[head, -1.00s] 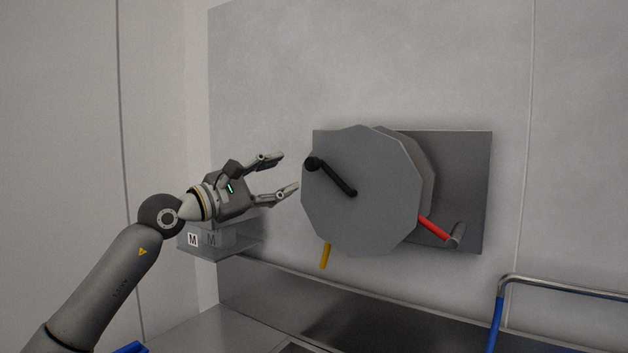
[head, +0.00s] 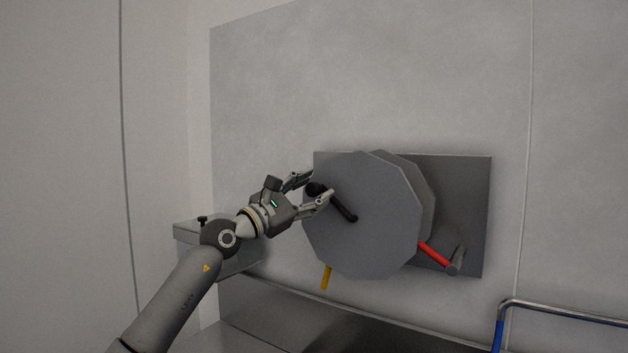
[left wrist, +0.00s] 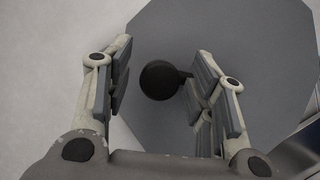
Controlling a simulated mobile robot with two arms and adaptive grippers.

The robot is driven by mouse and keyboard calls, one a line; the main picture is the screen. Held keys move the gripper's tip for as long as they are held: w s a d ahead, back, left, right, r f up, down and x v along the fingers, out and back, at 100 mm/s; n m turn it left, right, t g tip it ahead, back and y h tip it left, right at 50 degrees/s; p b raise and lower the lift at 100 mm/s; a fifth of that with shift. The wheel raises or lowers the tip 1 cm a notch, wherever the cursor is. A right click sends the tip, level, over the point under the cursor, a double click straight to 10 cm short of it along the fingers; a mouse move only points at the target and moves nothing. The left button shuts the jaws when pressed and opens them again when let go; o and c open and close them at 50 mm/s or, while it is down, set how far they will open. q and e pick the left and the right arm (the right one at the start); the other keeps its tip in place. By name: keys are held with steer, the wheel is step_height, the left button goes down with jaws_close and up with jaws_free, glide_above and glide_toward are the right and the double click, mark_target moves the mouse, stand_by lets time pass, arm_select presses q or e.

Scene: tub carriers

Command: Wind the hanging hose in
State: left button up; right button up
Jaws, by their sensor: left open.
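A grey many-sided hose reel (head: 375,240) is mounted on a dark plate on the wall in the head view. Its black crank (head: 342,206) runs from the hub up and left to a round black knob (head: 316,189). A short yellow hose end (head: 326,277) hangs below the reel. My left gripper (head: 322,184) is open, with its fingers on either side of the knob. In the left wrist view the knob (left wrist: 158,80) lies between the open fingers, nearer the right one; I cannot tell whether they touch. My right gripper is not in view.
A red lever (head: 434,254) with a grey end sticks out at the reel's lower right. A grey box (head: 190,232) is on the wall behind my left arm. A metal rail with a blue part (head: 499,335) stands at lower right. The wall above is clear.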

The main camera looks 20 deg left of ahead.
arm_select(q)
steer(key=shift+w+d+r, duration=0.1)
steer(key=shift+w+d, duration=0.05)
steer(key=shift+w, duration=0.25)
jaws_close()
